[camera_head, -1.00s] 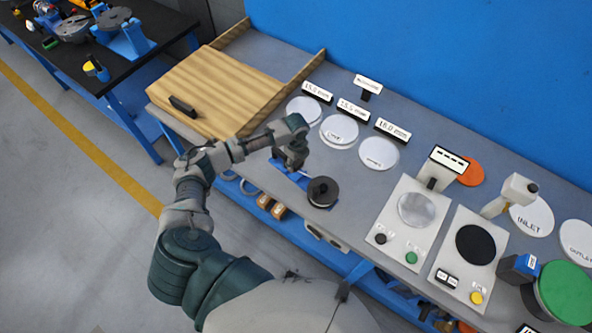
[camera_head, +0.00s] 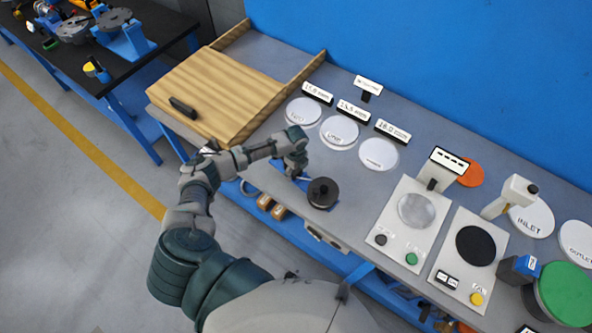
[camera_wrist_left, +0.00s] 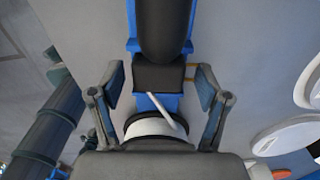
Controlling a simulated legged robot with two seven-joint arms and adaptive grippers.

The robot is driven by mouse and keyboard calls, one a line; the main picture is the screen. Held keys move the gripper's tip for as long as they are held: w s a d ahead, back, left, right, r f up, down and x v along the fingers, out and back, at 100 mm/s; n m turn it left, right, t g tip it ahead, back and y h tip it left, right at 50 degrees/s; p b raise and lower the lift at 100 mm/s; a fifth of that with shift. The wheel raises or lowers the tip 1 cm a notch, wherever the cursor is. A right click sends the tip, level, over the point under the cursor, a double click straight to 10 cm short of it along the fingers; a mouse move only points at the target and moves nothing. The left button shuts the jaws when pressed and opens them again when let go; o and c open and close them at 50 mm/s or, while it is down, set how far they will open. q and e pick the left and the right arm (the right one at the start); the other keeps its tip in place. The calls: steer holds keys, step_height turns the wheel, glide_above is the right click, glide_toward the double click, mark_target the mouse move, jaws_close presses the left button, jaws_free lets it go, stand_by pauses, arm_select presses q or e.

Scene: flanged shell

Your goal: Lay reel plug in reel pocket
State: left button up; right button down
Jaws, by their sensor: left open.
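A dark reel (camera_head: 322,192) with a pale rim stands on the grey bench near its front edge; I take it for the task's reel. In the left wrist view a white round body with a dark edge (camera_wrist_left: 150,128) shows low between the fingers, with a thin white pin (camera_wrist_left: 167,110) in front of it. Beyond it lies a blue holder (camera_wrist_left: 168,103) with a black block and a black rounded part. My left gripper (camera_head: 295,172) is open and empty above the blue holder, left of the reel. I cannot tell plug from pocket for certain. My right gripper is out of view.
White discs (camera_head: 339,132) with label signs line the bench behind. A wooden board (camera_head: 220,90) with a black bar (camera_head: 183,107) lies left. Two grey panels with buttons (camera_head: 410,225) stand right. A blue wall (camera_head: 430,70) closes the back.

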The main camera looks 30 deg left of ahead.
arm_select(q)
steer(key=shift+r, duration=0.1)
step_height(320, 180, up, 12)
stand_by(0.4)
steer(key=shift+a, duration=0.2)
steer(key=shift+s+f, duration=0.1)
steer(key=shift+f, duration=0.1)
